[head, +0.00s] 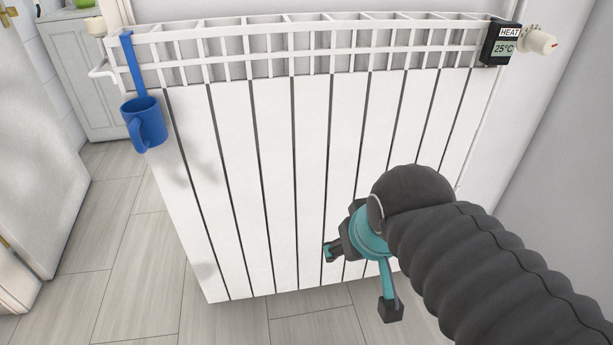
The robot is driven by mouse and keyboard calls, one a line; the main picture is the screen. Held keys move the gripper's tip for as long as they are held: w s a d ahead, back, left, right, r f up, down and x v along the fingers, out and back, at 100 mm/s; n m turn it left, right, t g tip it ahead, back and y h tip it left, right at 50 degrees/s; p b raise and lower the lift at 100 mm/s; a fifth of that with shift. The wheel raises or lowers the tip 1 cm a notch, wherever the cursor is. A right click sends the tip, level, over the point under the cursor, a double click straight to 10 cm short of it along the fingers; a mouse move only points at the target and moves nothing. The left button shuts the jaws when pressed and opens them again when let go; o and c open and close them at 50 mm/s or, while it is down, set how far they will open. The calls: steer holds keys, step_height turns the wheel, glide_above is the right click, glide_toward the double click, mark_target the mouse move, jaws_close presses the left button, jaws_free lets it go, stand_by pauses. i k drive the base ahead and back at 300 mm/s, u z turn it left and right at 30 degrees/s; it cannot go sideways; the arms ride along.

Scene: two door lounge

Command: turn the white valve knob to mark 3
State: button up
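The white valve knob (540,42) sticks out at the upper right end of the white radiator (310,180). A small red mark shows on its outer end; no numbers on it can be read. A black display (500,44) reading "HEAT" and 25°C sits just left of the knob. My gripper (360,282) is low in front of the radiator's lower right part, well below and left of the knob. Its two teal fingers with dark tips are spread apart, with nothing between them.
A blue mug (146,122) hangs by a blue strap at the radiator's left end. A white rail grid (290,45) runs along the radiator's top. A pale cabinet (85,75) and a door (35,130) stand at the left. The wall right of the knob is bare.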

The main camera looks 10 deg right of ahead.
mark_target(541, 43)
steer(key=z, duration=1.45)
steer(key=k, duration=0.5)
steer(key=z, duration=1.65)
steer(key=i, duration=1.25)
steer(key=u, duration=1.35)
